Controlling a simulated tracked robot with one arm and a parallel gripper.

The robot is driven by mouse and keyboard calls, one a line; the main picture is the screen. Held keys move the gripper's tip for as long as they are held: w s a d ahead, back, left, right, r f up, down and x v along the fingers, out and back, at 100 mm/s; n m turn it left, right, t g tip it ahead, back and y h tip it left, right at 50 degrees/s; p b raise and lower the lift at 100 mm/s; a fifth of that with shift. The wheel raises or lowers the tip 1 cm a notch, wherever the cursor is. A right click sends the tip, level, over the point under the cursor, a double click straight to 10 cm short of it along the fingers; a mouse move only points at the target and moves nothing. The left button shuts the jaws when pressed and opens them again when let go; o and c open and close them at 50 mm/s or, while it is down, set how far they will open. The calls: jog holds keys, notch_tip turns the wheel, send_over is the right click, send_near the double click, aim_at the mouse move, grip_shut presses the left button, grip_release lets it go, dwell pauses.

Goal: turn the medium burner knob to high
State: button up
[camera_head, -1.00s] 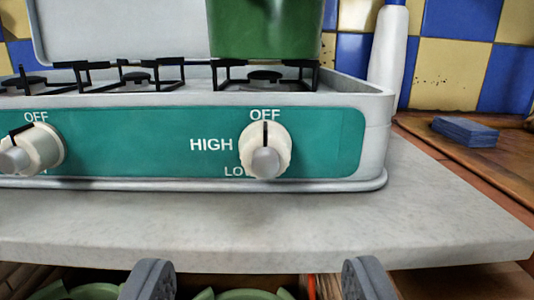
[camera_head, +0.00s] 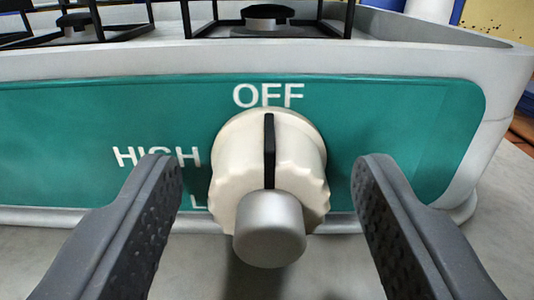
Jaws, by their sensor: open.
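A cream burner knob (camera_head: 226,170) with a silver cap sits on the teal front panel (camera_head: 60,140) of the stove. Its black pointer line points up at the word OFF. The word HIGH is to its left, and a label below it is mostly hidden by the knob. Which burner size this knob serves does not show. My gripper (camera_head: 266,165) is open, one dark grey finger on each side of the knob, with a gap between each finger and the knob. The left finger partly covers the word HIGH.
Black burner grates (camera_head: 265,18) stand on the stove top above the panel. The pale counter (camera_head: 250,275) runs below the stove. The stove's right corner (camera_head: 505,110) is near the right edge, with free counter beyond it.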

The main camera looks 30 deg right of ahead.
jog(key=shift+w, duration=0.1)
jog(key=shift+c, duration=0.3)
jog(key=c, duration=0.9)
jog(key=shift+r+n+p, duration=0.15)
jog(key=shift+n+p, duration=0.15)
jog(key=shift+p, duration=0.5)
jog(key=shift+r+n+p, duration=0.15)
jog(key=shift+n+p, duration=0.45)
jog(key=shift+p, duration=0.5)
jog(key=n+p, duration=0.5)
jog(key=p, duration=0.2)
jog(key=n+p, duration=0.3)
jog(key=n, duration=0.2)
jog(key=shift+p, duration=0.35)
jog(key=n, duration=0.6)
jog(key=shift+w+a+f, duration=0.1)
jog(key=shift+a+f, duration=0.05)
jog(key=shift+f, duration=0.2)
